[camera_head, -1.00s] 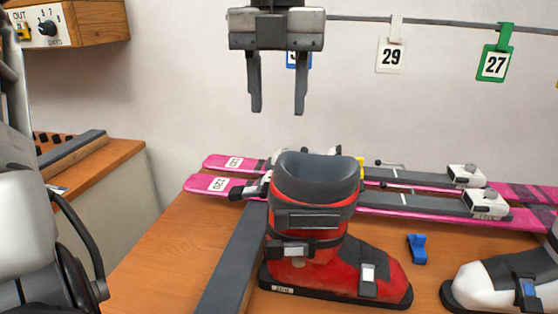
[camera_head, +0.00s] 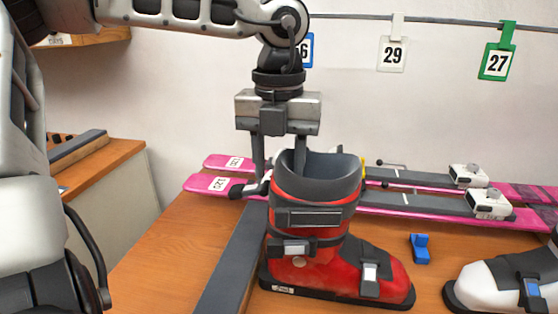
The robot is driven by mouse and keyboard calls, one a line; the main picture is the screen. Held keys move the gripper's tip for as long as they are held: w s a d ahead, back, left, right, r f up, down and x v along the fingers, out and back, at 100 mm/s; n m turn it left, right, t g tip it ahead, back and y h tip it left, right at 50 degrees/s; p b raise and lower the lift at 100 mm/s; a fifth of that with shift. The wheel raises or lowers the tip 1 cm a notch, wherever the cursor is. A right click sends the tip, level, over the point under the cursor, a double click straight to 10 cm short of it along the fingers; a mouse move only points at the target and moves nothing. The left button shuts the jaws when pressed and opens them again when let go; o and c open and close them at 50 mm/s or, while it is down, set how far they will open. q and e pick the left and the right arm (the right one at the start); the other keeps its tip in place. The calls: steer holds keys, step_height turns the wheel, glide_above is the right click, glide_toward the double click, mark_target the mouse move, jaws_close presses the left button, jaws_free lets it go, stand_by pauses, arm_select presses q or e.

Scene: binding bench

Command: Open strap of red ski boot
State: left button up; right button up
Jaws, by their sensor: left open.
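The red ski boot (camera_head: 340,262) stands upright on the wooden bench, toe pointing right. Its dark upper strap (camera_head: 315,218) lies across the red cuff and looks closed. Below it are a lower strap with a grey buckle (camera_head: 291,247) and a toe buckle (camera_head: 370,273). My left gripper (camera_head: 279,170) is open and points down at the top of the cuff. One finger is just left of the boot's rim. The other overlaps the cuff opening, its tip hidden; I cannot tell if it touches. My right gripper is not in view.
A dark bar (camera_head: 233,262) lies left of the boot. Pink skis (camera_head: 440,207) with bindings lie behind it. A blue clip (camera_head: 420,248) and a white boot (camera_head: 500,284) are to the right. Number tags (camera_head: 393,54) hang on a rail.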

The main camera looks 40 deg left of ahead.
arm_select(q)
jaws_close()
stand_by(1.2)
